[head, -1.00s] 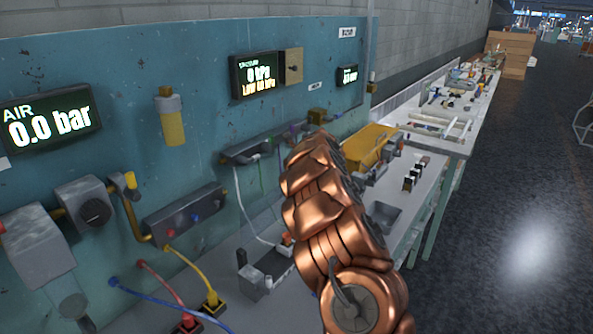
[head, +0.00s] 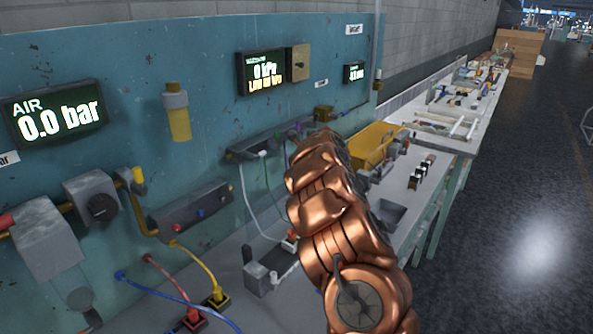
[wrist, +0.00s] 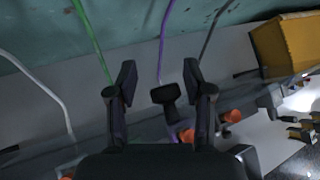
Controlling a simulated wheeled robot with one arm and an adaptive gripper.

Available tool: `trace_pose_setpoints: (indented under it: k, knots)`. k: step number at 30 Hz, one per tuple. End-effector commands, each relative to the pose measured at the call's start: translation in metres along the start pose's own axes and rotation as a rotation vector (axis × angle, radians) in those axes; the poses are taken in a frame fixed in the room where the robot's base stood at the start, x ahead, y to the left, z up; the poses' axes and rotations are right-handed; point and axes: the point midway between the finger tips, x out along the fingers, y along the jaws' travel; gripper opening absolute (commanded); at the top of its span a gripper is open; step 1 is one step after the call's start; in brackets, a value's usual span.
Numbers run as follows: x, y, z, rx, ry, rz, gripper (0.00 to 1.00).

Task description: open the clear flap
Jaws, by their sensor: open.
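I cannot make out a clear flap for certain in either view. My gripper (wrist: 158,82) shows in the wrist view with its two dark fingers apart and nothing seen held. A small dark block (wrist: 166,96) shows between the fingers, near the lower end of a purple tube (wrist: 163,40); I cannot tell whether they touch it. In the head view my copper arm reaches over the bench and hides my gripper and what lies behind it.
A teal panel (head: 130,85) with displays stands behind the bench. A yellow bin (head: 372,147) is right of my arm and also in the wrist view (wrist: 285,45). A green tube (wrist: 92,38) and a white tube (wrist: 38,82) run nearby. The floor (head: 510,200) at right is clear.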

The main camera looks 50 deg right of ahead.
Motion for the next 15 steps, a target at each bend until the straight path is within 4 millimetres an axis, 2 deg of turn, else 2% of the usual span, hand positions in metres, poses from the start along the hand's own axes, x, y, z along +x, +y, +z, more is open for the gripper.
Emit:
trace_pose_setpoints:
  k: [5,15]
  knots:
    - [-0.007,-0.001,0.001,-0.001,0.001,-0.003,0.51]
    - [-0.04,0.0,0.002,-0.003,0.0,-0.003,0.51]
